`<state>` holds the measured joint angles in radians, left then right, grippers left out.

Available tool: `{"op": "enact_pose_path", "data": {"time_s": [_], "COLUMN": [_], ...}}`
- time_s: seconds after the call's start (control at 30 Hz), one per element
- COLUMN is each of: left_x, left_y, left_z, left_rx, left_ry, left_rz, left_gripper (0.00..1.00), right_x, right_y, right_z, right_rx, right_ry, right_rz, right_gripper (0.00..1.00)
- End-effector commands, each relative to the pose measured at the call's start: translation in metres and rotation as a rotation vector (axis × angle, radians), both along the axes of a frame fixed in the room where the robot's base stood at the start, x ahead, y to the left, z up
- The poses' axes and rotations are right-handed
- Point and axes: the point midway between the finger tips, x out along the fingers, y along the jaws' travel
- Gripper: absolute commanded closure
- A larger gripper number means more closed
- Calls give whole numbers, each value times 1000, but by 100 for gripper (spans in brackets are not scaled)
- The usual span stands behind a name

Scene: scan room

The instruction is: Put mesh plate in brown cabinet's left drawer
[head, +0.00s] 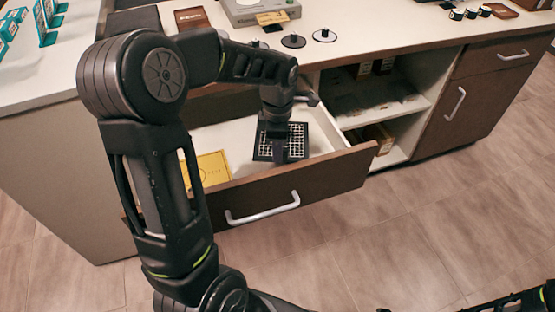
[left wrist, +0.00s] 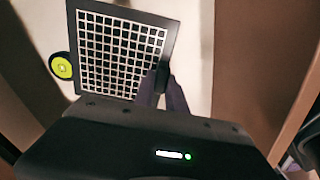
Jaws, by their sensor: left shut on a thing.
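The mesh plate (head: 298,135) is a dark square frame with a pale grid. My left gripper (head: 285,152) is shut on it inside the open left drawer (head: 250,203) of the brown cabinet. In the left wrist view the mesh plate (left wrist: 120,52) is tilted a little, and the gripper fingers (left wrist: 165,90) are at its right edge. I cannot tell whether the plate touches the drawer floor.
A yellow card (head: 208,168) lies in the drawer's left part. A yellow-green disc (left wrist: 62,66) shows beside the plate in the left wrist view. Open shelves (head: 385,105) hold boxes to the drawer's right. Black discs (head: 293,41) and a grey device (head: 260,10) stand on the counter.

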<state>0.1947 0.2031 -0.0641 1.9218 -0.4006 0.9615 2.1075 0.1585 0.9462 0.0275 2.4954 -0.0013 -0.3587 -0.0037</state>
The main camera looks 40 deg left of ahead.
Motion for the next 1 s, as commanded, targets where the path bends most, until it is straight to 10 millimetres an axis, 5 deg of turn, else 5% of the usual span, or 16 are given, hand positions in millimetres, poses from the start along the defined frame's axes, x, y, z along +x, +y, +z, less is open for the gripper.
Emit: {"op": "enact_pose_path", "data": {"time_s": [0.23, 0.67, 0.7, 1.0], "left_x": [-1, 0, 0, 0], "left_y": [0, 0, 0, 0], "left_z": [-40, -47, -47, -46], "left_rx": [-1, 0, -1, -1], "left_ry": [3, 0, 1, 2], "left_rz": [0, -1, -1, -1], "left_gripper": [100, 100, 83, 62], "right_x": [0, 0, 0, 0], "right_y": [0, 0, 0, 0], "right_z": [-7, -10, -10, -9], "right_rx": [0, 0, 0, 0], "right_ry": [0, 0, 0, 0], "right_rz": [0, 0, 0, 0], "right_gripper": [100, 100, 100, 100]}}
